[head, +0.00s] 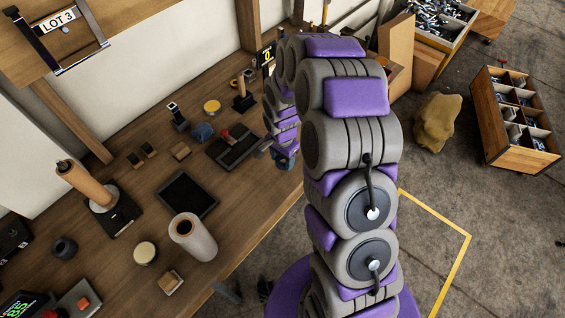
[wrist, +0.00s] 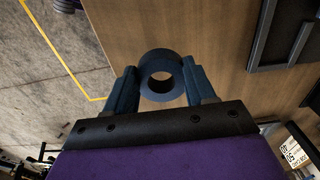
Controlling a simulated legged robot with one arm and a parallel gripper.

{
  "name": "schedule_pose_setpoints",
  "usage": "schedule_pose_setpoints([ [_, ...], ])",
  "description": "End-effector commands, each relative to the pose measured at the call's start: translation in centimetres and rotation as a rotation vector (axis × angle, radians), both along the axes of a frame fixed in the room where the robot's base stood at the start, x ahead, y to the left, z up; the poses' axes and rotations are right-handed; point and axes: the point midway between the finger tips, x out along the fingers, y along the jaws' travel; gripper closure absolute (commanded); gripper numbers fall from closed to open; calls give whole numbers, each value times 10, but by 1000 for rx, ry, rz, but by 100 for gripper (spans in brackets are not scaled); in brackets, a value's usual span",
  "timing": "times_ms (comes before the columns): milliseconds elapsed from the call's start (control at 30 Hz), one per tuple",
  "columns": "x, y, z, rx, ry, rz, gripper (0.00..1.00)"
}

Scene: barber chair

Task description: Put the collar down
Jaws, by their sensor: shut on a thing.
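The collar (wrist: 161,57), a dark blue ring, sits between the two fingers of my gripper (wrist: 162,84) in the wrist view. The fingers touch it on both sides, and its open hole faces the camera. The brown wood of the workbench (wrist: 225,30) shows behind it; I cannot tell how far the collar is from the wood. In the head view, my gripper (head: 284,160) is at the bench's right edge, partly behind my arm. The collar cannot be made out clearly there.
A black tray (head: 235,147) with a red-handled item lies left of my gripper. A dark square tray (head: 187,194), a pale roll (head: 192,237) and a blue lump (head: 203,132) are also on the bench. Bare wood lies right of the square tray, along the bench's edge.

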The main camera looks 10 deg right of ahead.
Motion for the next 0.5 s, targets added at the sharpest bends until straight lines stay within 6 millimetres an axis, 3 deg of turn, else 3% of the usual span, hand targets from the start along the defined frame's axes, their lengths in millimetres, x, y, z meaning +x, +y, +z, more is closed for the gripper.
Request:
schedule_pose_setpoints([
  [167,9,-3,-1,-1,-2,-1,75],
  [367,6,-2,-33,-1,4,0,75],
  [500,7,-2,-37,1,-1,-1,75],
])
